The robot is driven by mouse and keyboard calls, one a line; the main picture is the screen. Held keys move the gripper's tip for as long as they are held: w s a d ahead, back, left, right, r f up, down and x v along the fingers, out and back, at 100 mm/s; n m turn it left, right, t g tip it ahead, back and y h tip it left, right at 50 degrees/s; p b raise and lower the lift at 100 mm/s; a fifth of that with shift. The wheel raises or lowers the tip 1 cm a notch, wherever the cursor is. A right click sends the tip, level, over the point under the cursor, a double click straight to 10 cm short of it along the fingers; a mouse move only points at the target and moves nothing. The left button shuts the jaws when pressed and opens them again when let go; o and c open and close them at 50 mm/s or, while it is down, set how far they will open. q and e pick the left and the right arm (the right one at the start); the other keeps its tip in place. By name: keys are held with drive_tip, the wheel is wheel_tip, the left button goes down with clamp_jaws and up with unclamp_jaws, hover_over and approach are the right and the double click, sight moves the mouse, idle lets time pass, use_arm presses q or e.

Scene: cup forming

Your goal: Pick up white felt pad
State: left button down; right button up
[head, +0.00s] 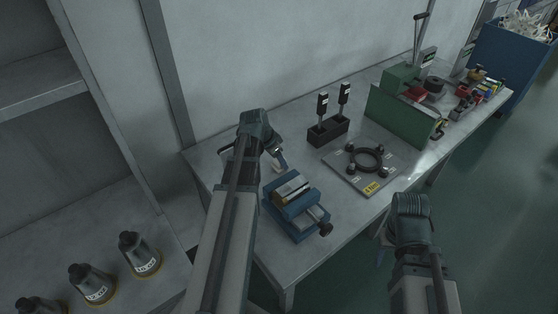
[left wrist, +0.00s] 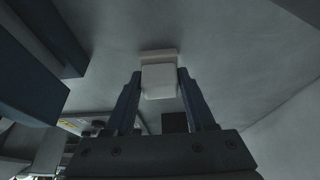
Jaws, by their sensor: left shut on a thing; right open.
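The white felt pad (left wrist: 159,82) is a small pale block between the two fingers of my left gripper in the left wrist view. My left gripper (left wrist: 160,98) is shut on it, with one finger on each side. In the head view my left gripper (head: 282,164) is over the bench's near left part, behind the blue vise, and its wrist hides most of the pad. I cannot tell whether the pad touches the bench. My right gripper (head: 380,257) is open, beside the bench's front edge and mostly hidden by its own wrist.
The blue vise (head: 297,207) stands close to my left gripper. A black block with two upright tools (head: 327,130), a plate with a black ring (head: 361,186) and a green machine (head: 402,112) stand further along. Labelled cones (head: 139,255) stand at lower left.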

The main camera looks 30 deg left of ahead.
use_arm(q)
wheel_tip(320, 180, up, 10)
drive_tip(key=p, duration=0.9)
drive_tip(key=shift+f, duration=0.2)
use_arm(e)
wheel_tip(320, 180, up, 10)
drive_tip(key=shift+f, duration=0.25)
use_arm(q)
drive_tip(key=shift+f, duration=0.1)
